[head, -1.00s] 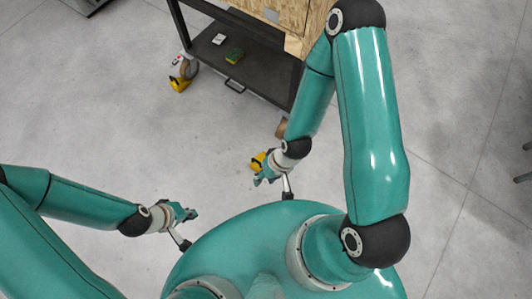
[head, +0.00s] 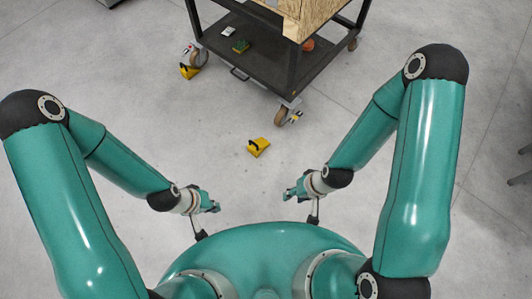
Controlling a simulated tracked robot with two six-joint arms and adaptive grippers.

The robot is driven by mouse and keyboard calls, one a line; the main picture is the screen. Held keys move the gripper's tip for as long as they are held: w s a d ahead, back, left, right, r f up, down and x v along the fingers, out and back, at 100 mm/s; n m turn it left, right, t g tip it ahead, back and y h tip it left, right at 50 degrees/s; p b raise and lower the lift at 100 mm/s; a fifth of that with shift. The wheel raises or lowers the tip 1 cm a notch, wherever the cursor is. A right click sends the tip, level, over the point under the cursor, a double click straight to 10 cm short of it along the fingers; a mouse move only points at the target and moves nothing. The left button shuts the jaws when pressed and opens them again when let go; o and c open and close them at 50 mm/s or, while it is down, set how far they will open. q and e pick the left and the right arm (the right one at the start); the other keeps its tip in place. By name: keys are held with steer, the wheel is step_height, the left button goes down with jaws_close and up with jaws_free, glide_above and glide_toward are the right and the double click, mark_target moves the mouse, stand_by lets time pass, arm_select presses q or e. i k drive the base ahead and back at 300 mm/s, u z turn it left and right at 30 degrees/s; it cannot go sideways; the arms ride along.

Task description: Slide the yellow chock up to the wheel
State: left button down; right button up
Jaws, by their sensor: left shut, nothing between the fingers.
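A yellow chock (head: 259,147) with a black handle lies on the floor in the middle of the head view. It is apart from the near caster wheel (head: 281,117) of the dark cart, with a small gap of floor between them. My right gripper (head: 288,193) is below and to the right of the chock, clear of it; its fingers are too small to tell open from shut. My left gripper (head: 216,206) is shut and empty, below and to the left of the chock. A second yellow chock (head: 188,72) sits against the cart's left wheel (head: 197,55).
Floor around the loose chock is clear.

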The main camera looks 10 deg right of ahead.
mark_target(259, 142)
steer(key=z, duration=0.8)
steer(key=i, duration=0.15)
steer(key=u, duration=3.2)
steer(key=k, duration=1.3)
steer(key=z, duration=0.4)
steer(key=i, duration=0.75)
steer(key=z, duration=0.9)
steer(key=i, duration=0.9)
steer(key=u, duration=0.05)
